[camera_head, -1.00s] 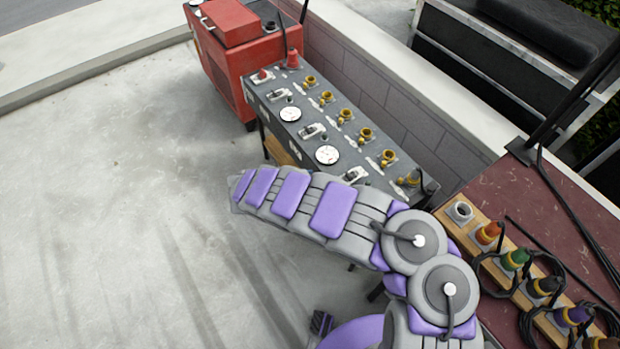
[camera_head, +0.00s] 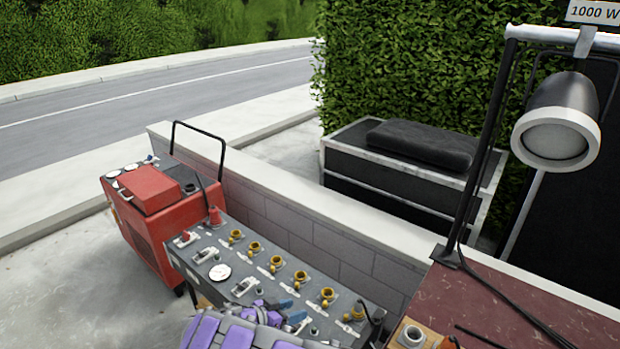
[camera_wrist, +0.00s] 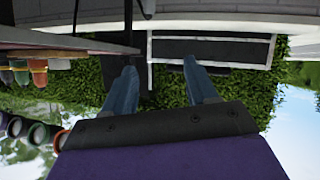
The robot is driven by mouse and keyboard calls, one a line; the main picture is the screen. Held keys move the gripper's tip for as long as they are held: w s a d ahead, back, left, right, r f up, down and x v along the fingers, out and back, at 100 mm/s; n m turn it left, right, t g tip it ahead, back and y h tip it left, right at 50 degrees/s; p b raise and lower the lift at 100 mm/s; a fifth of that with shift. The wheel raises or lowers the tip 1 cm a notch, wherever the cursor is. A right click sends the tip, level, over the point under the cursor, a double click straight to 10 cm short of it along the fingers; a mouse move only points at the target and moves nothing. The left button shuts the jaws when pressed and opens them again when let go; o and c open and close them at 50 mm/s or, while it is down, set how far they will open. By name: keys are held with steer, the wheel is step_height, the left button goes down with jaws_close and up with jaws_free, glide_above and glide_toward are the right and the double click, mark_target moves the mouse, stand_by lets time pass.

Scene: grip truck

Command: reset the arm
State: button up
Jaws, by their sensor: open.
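My gripper (camera_head: 288,311) shows in the head view as two small blue fingers at the bottom, in front of or above the grey control panel (camera_head: 232,262). I cannot tell whether it touches the panel. My purple and grey arm runs along the bottom edge, mostly out of frame. In the wrist view my gripper (camera_wrist: 160,66) has its two blue fingers spread apart with nothing between them. That view is upside down, with the hedge (camera_wrist: 165,90) and a black box (camera_wrist: 212,50) beyond the fingers.
A red generator (camera_head: 152,215) stands left of the panel. A low block wall (camera_head: 300,225) runs behind it. A dark red tabletop (camera_head: 510,310) with a lamp (camera_head: 556,125) on a post is at right. Coloured connectors (camera_wrist: 38,70) show in the wrist view.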

steer(key=s+d+r+m+g+h, duration=0.1)
steer(key=s+d+r+g, duration=0.15)
steer(key=d+r, duration=0.75)
steer(key=s+d+r+g+h, duration=0.15)
steer(key=d+r+g, duration=0.25)
steer(key=d+r, duration=0.65)
steer(key=s+d+r+g+y, duration=0.2)
steer(key=s+d+r, duration=0.1)
steer(key=s+d, duration=0.45)
steer(key=s+d+r+n+g+y, duration=0.15)
steer(key=s+y, duration=0.25)
steer(key=s, duration=1)
steer(key=s+a+n+y, duration=0.3)
steer(key=s+a, duration=0.1)
steer(key=s, duration=0.3)
steer(key=s+a+f+n+y, duration=0.1)
steer(key=s+a+n+y, duration=0.2)
steer(key=s, duration=0.5)
steer(key=shift+a+f+n, duration=0.3)
steer(key=shift+a+n, duration=0.35)
steer(key=shift+a, duration=0.5)
steer(key=shift+y, duration=0.25)
